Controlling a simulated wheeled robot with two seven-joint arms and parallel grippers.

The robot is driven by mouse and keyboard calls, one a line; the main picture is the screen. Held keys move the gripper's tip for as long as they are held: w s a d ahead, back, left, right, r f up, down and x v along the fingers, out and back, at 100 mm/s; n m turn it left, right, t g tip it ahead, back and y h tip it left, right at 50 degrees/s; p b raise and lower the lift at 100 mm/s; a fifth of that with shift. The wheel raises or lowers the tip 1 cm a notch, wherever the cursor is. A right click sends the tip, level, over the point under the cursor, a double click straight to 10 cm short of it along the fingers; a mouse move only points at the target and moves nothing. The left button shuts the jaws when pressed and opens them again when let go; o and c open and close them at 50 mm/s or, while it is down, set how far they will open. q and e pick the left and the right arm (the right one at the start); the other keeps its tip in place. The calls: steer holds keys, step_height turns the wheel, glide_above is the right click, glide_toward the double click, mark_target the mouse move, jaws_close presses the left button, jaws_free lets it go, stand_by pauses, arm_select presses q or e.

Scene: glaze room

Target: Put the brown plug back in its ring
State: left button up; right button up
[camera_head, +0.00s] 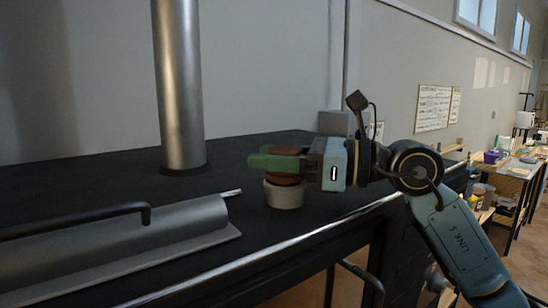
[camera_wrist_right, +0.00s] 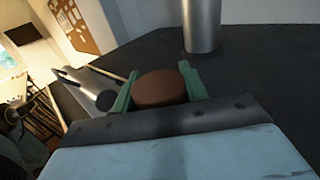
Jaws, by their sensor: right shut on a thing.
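The brown plug (camera_head: 286,180) is between the green fingers of my right gripper (camera_head: 277,158), which reaches in level from the right and is shut on it. In the right wrist view the round brown top of the plug (camera_wrist_right: 160,88) shows between both fingers. The pale grey ring (camera_head: 284,196) stands on the dark top directly under the plug. The plug's lower edge is at or just over the ring's rim; I cannot tell whether it sits inside. The ring is hidden in the wrist view. My left gripper is not in view.
A metal flue pipe (camera_head: 178,85) rises from the dark top (camera_head: 100,185) behind and left. A grey half-round cover with a black handle (camera_head: 130,250) lies at the front left. A bright metal edge (camera_head: 300,233) runs along the front. Shelves and tables stand far right.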

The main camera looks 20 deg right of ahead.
steer(key=shift+f, duration=0.15)
steer(key=shift+f, duration=0.15)
steer(key=o, duration=1.1)
